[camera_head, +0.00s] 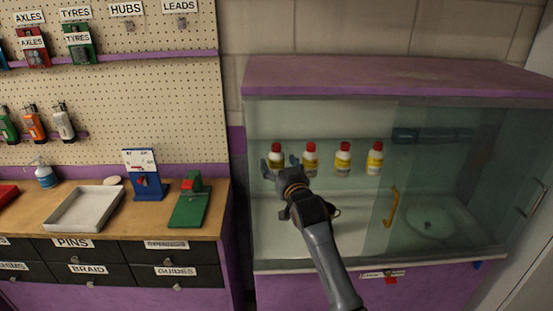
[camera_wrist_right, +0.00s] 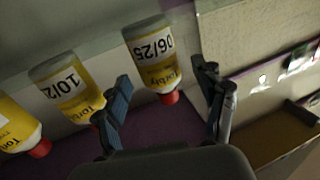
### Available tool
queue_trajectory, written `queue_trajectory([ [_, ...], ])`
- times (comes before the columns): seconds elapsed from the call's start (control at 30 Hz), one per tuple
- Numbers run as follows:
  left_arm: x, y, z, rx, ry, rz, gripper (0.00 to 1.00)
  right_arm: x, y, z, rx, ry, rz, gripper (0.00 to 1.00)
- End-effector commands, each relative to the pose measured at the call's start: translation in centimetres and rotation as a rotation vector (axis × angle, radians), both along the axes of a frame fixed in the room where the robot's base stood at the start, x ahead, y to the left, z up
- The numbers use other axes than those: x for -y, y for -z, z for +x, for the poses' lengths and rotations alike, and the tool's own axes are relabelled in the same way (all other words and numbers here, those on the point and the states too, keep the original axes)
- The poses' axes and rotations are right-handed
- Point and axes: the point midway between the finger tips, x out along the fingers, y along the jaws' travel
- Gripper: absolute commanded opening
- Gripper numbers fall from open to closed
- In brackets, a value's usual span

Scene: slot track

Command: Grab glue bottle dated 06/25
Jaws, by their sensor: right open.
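The glue bottle dated 06/25 (camera_wrist_right: 155,58) shows upside down in the right wrist view, with a yellow label and red cap. It appears to be the leftmost bottle (camera_head: 277,152) in the head view, upright inside the glass-fronted cabinet. My right gripper (camera_head: 279,165) is open in front of it, its fingers hiding the lower part. In the wrist view the gripper (camera_wrist_right: 163,88) has a finger on each side of the bottle's cap; I cannot tell whether they touch. A neighbouring bottle (camera_wrist_right: 70,85) reads "10/2", the rest cut off. My left gripper is not in view.
Further similar bottles stand to the right, including one (camera_head: 343,158) and the rightmost (camera_head: 375,157). A glass panel with a yellow handle (camera_head: 391,206) covers the cabinet's right part. The cabinet's purple top (camera_head: 390,75) is overhead. A workbench (camera_head: 110,222) with a tray stands left.

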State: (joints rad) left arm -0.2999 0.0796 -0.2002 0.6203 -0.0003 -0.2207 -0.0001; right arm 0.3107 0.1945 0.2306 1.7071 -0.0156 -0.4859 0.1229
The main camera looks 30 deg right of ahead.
Motion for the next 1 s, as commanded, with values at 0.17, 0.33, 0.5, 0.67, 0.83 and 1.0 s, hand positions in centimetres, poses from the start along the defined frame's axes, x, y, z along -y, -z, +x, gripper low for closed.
queue_trajectory([
  [0.17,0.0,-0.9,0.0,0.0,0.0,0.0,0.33,0.6,-0.1,2.0,0.0,0.0,0.001,0.7],
  [0.33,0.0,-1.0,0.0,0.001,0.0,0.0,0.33,0.8,0.1,2.5,0.0,0.0,0.0,0.7],
  [0.5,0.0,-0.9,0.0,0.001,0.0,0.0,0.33,0.8,0.1,2.5,0.0,0.0,0.0,0.7],
  [0.67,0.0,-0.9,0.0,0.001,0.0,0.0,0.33,0.8,0.1,2.5,0.0,0.0,0.0,0.38],
  [0.83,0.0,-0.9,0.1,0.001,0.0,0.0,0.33,0.8,0.1,2.4,0.0,0.0,0.0,0.09],
  [1.0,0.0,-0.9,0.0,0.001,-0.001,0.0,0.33,0.8,0.0,2.4,0.001,0.0,0.0,0.09],
])
